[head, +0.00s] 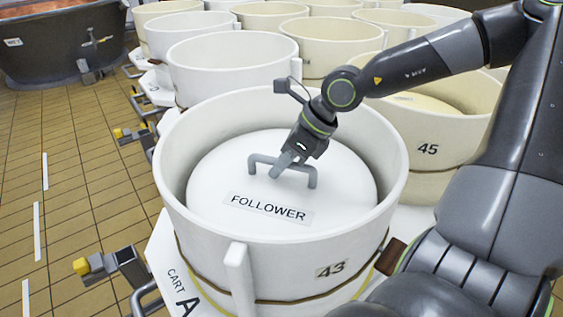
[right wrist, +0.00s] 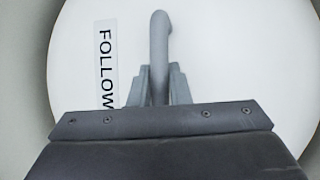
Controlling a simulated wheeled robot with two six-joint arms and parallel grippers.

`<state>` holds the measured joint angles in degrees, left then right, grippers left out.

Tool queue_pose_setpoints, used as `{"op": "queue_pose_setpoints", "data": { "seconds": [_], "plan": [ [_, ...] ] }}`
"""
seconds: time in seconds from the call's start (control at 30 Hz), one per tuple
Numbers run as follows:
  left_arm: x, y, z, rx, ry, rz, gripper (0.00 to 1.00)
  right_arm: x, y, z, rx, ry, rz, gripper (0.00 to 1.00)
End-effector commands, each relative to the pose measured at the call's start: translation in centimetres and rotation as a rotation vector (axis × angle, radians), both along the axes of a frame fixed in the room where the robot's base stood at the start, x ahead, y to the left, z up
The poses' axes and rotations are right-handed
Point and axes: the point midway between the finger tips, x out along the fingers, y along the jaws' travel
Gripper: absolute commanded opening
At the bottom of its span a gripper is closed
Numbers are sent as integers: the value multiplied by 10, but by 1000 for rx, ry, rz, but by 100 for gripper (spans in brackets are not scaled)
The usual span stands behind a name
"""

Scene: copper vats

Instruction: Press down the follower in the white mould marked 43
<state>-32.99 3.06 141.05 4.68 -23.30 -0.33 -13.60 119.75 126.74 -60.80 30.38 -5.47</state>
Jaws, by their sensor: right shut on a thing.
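The white mould marked 43 (head: 275,245) stands in front of me on a white cart marked A. Inside it lies the follower (head: 225,170), a white disc labelled FOLLOWER, below the mould's rim. A grey bar handle (head: 311,178) stands on its top; it also shows in the right wrist view (right wrist: 159,40). My right gripper (head: 280,168) reaches down into the mould and is shut on the handle near its middle. In the right wrist view the fingers (right wrist: 158,88) lie on both sides of the bar. My left gripper is not in view.
Mould 45 (head: 440,158) stands close at the right, with a pale yellow content. Several more white and cream moulds (head: 232,62) stand close behind. A dark vat (head: 60,45) is at the far left. The tiled floor (head: 75,160) at the left is largely clear.

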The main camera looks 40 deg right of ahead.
Motion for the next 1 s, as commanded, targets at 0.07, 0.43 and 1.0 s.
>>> {"op": "queue_pose_setpoints", "data": {
  "seconds": [0.07,0.43,1.0],
  "plan": [
    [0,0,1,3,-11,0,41,-1,0,-2,-1,-1,6,0],
    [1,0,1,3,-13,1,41,-2,1,-3,0,2,7,0],
    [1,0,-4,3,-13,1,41,-4,1,-7,-1,10,9,0]
  ]
}}
